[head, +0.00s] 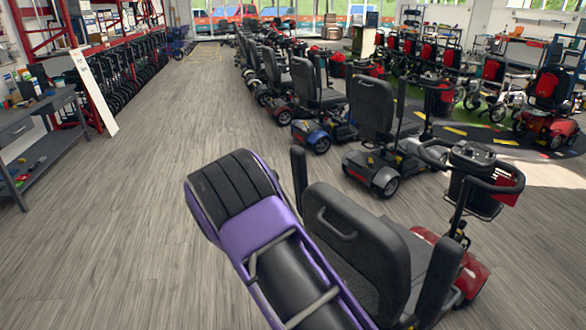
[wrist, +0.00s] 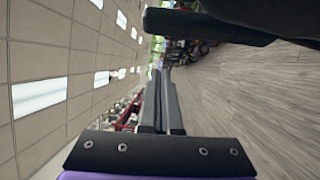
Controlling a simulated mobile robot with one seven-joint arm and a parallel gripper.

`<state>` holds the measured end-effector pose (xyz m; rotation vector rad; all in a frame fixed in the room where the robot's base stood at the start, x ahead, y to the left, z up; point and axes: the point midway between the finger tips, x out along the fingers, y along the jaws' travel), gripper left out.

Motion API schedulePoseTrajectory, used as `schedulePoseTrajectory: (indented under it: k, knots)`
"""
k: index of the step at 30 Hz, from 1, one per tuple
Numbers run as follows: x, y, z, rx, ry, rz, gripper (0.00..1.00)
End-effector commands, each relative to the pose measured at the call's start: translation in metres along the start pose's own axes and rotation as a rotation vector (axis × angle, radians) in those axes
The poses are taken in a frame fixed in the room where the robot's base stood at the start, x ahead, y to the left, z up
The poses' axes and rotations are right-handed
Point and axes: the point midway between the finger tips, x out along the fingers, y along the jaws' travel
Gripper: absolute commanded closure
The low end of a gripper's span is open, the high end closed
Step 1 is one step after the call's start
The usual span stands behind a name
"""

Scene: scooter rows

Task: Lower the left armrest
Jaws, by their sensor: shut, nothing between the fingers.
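The nearest scooter has a black seat (head: 350,240) with its back toward me. Its left armrest (head: 298,178) is a black bar standing upright beside the seat back. The other armrest (head: 440,285) also stands up on the right side. In the wrist view, which is turned sideways, my gripper (wrist: 163,75) is shut and empty. A dark upright bar (wrist: 195,25), seemingly the left armrest, is at the top of that view, beside the fingers and apart from them. My gripper's fingers cannot be made out in the head view.
The scooter's handlebar and basket (head: 475,185) are beyond the seat. Another scooter (head: 375,140) stands behind it in a row. A grey workbench (head: 40,130) and a leaning white board (head: 93,90) are at the left. The floor (head: 150,150) between is clear.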

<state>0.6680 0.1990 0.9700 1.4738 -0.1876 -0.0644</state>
Motion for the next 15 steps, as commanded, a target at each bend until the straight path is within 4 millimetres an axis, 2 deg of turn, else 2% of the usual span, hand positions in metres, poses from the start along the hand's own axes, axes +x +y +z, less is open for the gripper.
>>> schedulePoseTrajectory:
  k: [5,15]
  knots:
    - [0.027,0.001,0.002,-0.001,-0.004,0.002,1.0]
    - [0.095,0.001,0.002,-0.001,-0.004,0.002,1.0]
